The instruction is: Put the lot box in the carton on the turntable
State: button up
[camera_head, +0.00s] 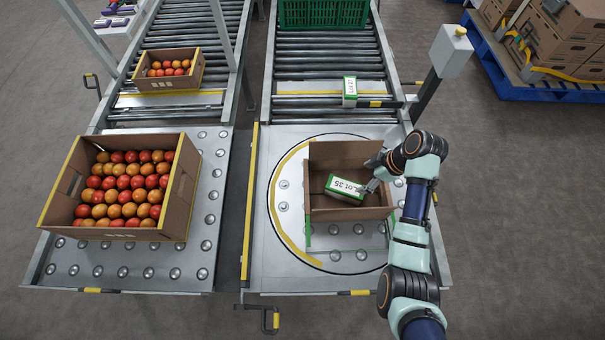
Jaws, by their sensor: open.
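The carton (350,213) is an open brown cardboard box on the round turntable (293,222). A white and green lot box (345,187) with printed "LOT" lettering lies at an angle inside the carton's outline, on or just above its floor; I cannot tell which. My gripper (373,177) is open at the lot box's right end, inside the carton's right side. The fingertips are small and dark, so I cannot tell whether they touch the box. My arm covers part of the carton's right side and the turntable's right edge.
A second white and green box (349,91) stands on the conveyor behind the turntable. A green crate (322,12) sits farther back. At left are a large carton of tomatoes (182,190) and a smaller one (196,72). A grey post box (452,51) stands behind my arm.

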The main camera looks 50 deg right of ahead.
jog(key=w+a+r+m+t+h, duration=0.1)
jog(key=w+a+r, duration=0.4)
jog(key=a, duration=0.4)
jog(key=w+a+r+t+h, duration=0.1)
jog(key=w+a+r+t, duration=0.15)
jog(key=w+a, duration=0.45)
jog(key=w+a+r+m+h, duration=0.1)
jog(key=w+a+r, duration=0.4)
jog(key=a, duration=0.5)
jog(key=s+a+r+m+t, duration=0.1)
jog(key=a+r+t, duration=0.1)
jog(key=a+r, duration=0.3)
jog(key=s+a+r+m+t+y, duration=0.1)
jog(key=a+r, duration=0.4)
jog(key=a, duration=0.5)
jog(key=shift+s+a+r+t, duration=0.2)
jog(key=shift+s+r+t, duration=0.1)
jog(key=shift+s+t, duration=0.6)
